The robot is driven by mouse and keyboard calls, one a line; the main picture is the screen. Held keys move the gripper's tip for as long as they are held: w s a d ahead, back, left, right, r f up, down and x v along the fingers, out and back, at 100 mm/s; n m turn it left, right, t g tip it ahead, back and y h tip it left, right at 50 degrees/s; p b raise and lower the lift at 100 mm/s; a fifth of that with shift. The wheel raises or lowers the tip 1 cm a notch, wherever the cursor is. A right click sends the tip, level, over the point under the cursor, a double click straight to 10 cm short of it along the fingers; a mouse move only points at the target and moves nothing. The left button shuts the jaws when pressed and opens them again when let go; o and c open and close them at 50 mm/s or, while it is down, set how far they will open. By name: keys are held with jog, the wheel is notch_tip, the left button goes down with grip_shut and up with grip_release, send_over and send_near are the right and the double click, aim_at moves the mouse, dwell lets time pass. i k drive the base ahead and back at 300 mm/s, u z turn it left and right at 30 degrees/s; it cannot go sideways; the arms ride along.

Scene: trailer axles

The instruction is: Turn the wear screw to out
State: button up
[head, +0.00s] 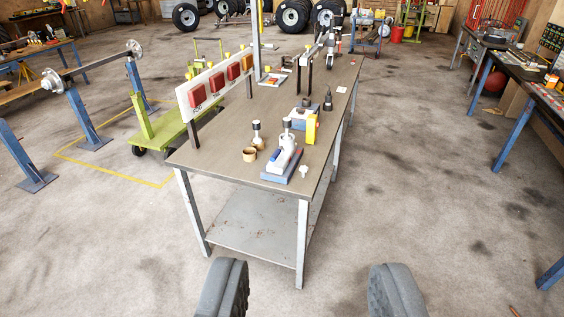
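My gripper (310,290) is open and empty at the bottom of the view, its two dark fingers wide apart. It shows in front of the near end of a brown-topped workbench (225,150). On that end a white-grey device (286,158) sits on a blue base plate, with a black knob (287,123) standing at its back. A small white screw-like piece (304,171) stands right of the plate. I cannot tell which part is the wear screw, or how it is set; everything is small from here.
A yellow block (311,129), a brass ring (249,154) and a black-topped pin (256,134) stand near the device. A panel with red blocks (215,84) lines the bench's left edge. A green trolley (160,128) stands left. The floor right of the bench is clear.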

aim_at(304, 169)
jog(key=z, duration=0.1)
jog(key=i, duration=2.6)
jog(key=z, duration=0.4)
